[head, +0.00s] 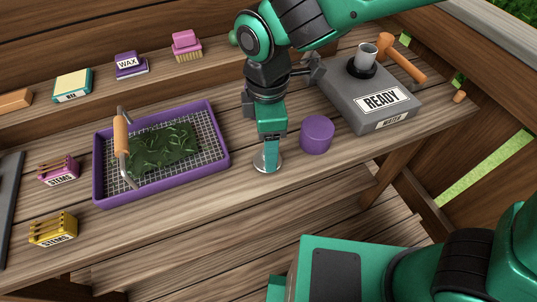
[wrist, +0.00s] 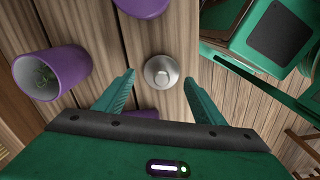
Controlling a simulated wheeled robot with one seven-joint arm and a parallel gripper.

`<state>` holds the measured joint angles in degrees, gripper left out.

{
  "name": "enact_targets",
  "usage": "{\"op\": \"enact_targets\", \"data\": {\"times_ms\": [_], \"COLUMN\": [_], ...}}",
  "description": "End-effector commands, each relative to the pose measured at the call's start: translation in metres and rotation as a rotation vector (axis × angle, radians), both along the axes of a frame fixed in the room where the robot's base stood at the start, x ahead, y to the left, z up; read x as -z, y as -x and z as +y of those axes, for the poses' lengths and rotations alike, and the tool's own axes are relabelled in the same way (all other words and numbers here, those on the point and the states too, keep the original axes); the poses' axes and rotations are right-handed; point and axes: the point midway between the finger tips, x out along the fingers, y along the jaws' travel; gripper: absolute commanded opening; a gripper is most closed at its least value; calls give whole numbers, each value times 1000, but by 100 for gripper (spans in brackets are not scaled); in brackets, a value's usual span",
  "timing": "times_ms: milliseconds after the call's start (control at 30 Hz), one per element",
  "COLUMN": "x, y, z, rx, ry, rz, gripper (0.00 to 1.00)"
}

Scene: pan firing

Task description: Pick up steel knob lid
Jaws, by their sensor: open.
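The steel knob lid (head: 259,162) is a small round silver disc lying on the wooden bench between the purple tray and a purple cylinder. In the wrist view, the lid (wrist: 161,72) shows from above with its round knob in the middle. My gripper (head: 271,168) points down over the lid, and one finger hides part of it in the head view. In the wrist view, my gripper (wrist: 160,77) is open, with one finger on each side of the lid and visible gaps between. I cannot tell how high the fingertips are above the bench.
The purple cylinder (head: 317,134) stands close right of my gripper. A purple tray (head: 222,155) with mesh and dark greens is to the left. A grey READY box (head: 355,100) is behind right. In the wrist view, a purple cup (wrist: 52,75) holds something green.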

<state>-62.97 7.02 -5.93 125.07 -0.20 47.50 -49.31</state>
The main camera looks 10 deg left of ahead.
Motion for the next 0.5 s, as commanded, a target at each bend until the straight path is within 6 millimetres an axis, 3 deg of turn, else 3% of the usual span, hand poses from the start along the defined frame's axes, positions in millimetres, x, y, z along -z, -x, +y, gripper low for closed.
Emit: {"op": "enact_targets", "data": {"times_ms": [200,500], "x": [29,34], "y": [2,2], "z": [-1,-1], "rx": [1,1], "ry": [3,0], "rz": [1,0], "gripper": [63,63]}}
